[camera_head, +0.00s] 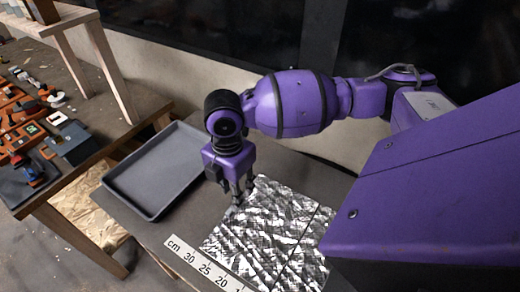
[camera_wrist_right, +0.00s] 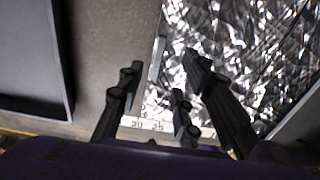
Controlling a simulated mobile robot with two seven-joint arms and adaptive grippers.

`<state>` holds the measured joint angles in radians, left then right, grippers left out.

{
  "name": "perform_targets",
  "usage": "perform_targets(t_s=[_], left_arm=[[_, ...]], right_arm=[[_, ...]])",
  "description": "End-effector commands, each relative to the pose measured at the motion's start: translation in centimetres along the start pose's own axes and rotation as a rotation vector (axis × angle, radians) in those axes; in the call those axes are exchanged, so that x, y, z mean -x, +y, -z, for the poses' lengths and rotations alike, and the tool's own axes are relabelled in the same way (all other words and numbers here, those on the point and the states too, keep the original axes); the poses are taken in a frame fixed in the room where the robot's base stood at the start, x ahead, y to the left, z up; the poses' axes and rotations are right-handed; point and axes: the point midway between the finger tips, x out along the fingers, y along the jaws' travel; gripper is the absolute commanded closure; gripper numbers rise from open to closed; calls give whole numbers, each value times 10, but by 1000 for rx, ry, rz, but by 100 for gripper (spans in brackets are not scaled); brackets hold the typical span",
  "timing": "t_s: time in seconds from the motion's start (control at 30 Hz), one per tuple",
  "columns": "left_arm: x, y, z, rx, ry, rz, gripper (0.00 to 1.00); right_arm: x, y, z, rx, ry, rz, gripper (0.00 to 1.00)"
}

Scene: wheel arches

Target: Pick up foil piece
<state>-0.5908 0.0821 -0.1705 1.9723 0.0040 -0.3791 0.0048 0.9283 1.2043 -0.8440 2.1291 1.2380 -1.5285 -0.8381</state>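The foil piece (camera_head: 262,222) is a crinkled, shiny silver sheet lying on the grey table in the head view, with a dark line across its right part. It also fills the upper right of the right wrist view (camera_wrist_right: 262,45). My right gripper (camera_head: 241,198) points down over the foil's far left edge. Its dark fingers (camera_wrist_right: 168,100) are spread apart in the right wrist view, with the foil's edge running between them. Nothing shows held; whether a fingertip touches the foil I cannot tell. My left gripper is in neither view.
An empty dark grey tray (camera_head: 114,184) lies left of the foil. A white cm ruler (camera_head: 207,268) runs along the foil's near left edge. A wooden bench with orange and dark tools (camera_head: 22,122) stands farther left. A pale wall is behind.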

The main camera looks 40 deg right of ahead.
Motion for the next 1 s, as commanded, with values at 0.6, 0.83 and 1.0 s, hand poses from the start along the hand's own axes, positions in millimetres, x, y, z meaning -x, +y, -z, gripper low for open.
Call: perform_targets(t_s=[0.6, 0.83, 1.0], left_arm=[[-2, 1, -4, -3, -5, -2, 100], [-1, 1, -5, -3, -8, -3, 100], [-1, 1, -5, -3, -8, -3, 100]], right_arm=[[-59, 4, 1, 1, -2, -2, 67], [-58, 4, 1, 1, -2, -2, 86], [-58, 4, 1, 1, -2, -2, 100]])
